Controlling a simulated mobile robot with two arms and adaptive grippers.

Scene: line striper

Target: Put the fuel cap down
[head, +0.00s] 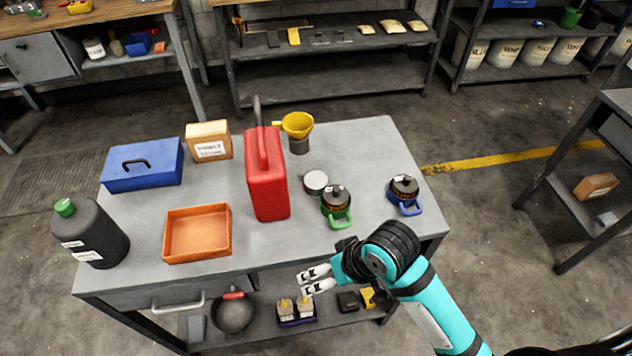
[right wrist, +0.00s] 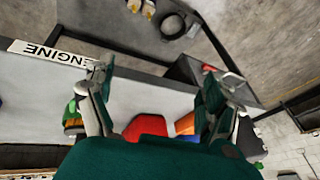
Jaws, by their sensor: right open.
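Two dark round caps sit on the grey workbench (head: 350,150): one with a green handle or ring (head: 337,204) and one with a blue one (head: 404,190). I cannot tell which is the fuel cap. A small grey round lid or tin (head: 316,182) lies beside the green one. My right gripper (head: 318,280) is in front of the bench's front edge, apart from both caps. Its fingers are spread with nothing between them, as the right wrist view (right wrist: 158,90) also shows. My left gripper is not in view.
A red jerrycan (head: 266,180), yellow funnel (head: 297,125), orange tray (head: 197,234), blue box (head: 143,165), cardboard box (head: 209,141) and black bottle (head: 90,235) stand on the bench. The lower shelf (head: 260,320) holds small items. The bench's back right is clear.

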